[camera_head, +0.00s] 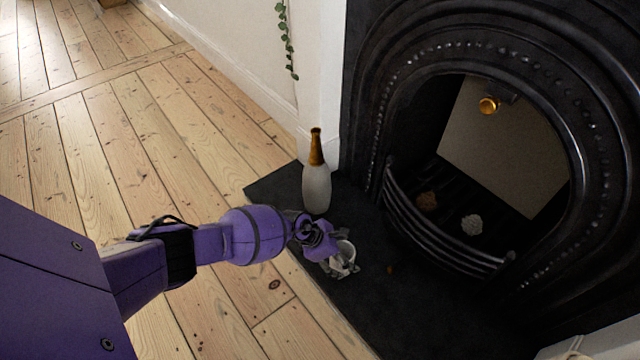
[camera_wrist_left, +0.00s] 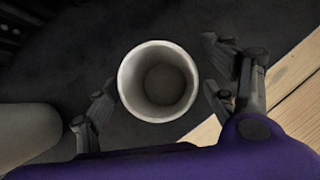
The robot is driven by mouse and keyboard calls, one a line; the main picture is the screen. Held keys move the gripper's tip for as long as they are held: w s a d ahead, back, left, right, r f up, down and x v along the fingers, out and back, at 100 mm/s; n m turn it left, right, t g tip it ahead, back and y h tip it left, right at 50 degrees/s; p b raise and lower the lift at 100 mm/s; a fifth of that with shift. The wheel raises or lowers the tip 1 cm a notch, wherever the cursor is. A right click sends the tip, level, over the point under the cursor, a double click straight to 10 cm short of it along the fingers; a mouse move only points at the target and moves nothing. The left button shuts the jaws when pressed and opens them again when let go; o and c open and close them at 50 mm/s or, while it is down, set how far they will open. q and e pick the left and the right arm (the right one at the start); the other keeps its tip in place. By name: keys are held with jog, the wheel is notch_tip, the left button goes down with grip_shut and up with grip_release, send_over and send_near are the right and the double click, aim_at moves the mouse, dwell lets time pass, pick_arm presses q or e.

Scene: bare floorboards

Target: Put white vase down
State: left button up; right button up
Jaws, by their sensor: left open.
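The white vase (camera_head: 346,251) is a small, open-topped round vessel on the dark hearth, partly hidden by my left gripper (camera_head: 340,264). In the left wrist view I look down into the white vase (camera_wrist_left: 158,82), and its round mouth faces the camera. The fingers of my left gripper (camera_wrist_left: 160,92) are spread on either side of it, with dark gaps between them and its rim. Its base is hidden, but it appears upright on the hearth. My right gripper is in neither view.
A tall pale bottle (camera_head: 316,188) with a brown-gold neck stands on the hearth (camera_head: 400,320) just behind my left gripper. A black fireplace with a curved grate (camera_head: 430,230) is to the right. Bare floorboards (camera_head: 130,130) lie to the left. A trailing plant (camera_head: 286,40) hangs at the wall.

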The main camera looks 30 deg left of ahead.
pick_arm(q)
jog(key=p+v, duration=0.5)
jog(key=v, duration=0.6)
jog(key=shift+r, duration=0.15)
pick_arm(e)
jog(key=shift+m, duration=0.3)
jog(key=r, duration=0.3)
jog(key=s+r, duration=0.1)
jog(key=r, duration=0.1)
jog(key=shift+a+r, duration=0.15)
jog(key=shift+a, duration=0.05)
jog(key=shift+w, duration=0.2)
